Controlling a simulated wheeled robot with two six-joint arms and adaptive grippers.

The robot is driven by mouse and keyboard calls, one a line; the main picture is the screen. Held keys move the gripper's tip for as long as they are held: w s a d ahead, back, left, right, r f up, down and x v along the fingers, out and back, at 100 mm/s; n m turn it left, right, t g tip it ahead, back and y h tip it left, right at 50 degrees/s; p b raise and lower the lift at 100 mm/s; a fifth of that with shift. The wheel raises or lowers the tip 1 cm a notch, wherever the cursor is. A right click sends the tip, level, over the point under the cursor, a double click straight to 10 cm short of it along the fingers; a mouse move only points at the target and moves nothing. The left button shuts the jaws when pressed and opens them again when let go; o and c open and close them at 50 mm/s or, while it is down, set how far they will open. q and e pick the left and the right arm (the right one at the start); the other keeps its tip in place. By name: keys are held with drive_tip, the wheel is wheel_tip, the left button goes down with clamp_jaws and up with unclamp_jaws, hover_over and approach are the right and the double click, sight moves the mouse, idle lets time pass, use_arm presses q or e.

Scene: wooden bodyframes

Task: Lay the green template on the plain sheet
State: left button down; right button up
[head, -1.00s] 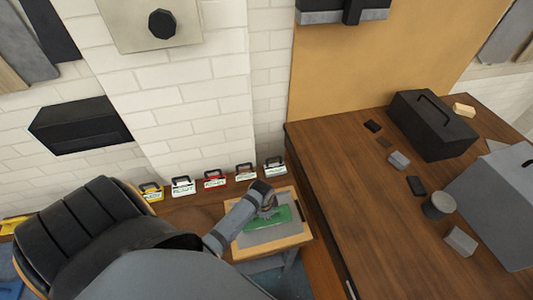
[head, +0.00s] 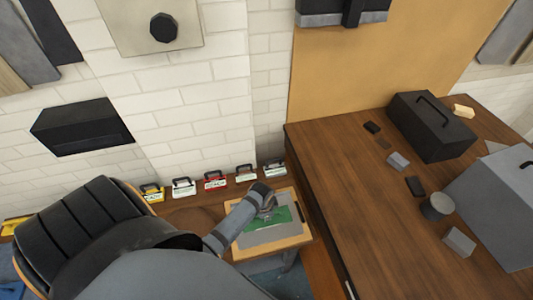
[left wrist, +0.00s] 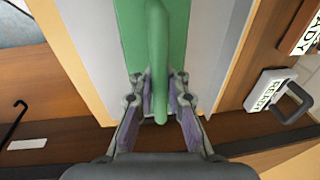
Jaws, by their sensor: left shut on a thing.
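The green template (head: 283,216) is a flat green plate with a raised green handle, also in the left wrist view (left wrist: 171,35). It is over the plain grey sheet (head: 270,236), which shows on both sides of it in the left wrist view (left wrist: 98,45). My left gripper (head: 267,209) is shut on the template's handle; its fingers flank the handle in the left wrist view (left wrist: 158,95). I cannot tell whether the template touches the sheet. My arm hides part of both. My right gripper is not in view.
The sheet lies on a light wooden board (head: 304,235) on a small stand. Several labelled cards with handles (head: 215,182) line the wall behind. A brown table (head: 340,180) with a black toolbox (head: 433,125), a grey case and small blocks stands to the right.

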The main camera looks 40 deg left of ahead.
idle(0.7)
use_arm(q)
drive_tip(key=c, duration=0.7)
unclamp_jaws()
drive_tip(key=shift+f, duration=0.1)
drive_tip(key=shift+r+p, duration=0.3)
drive_tip(key=shift+r, duration=3.25)
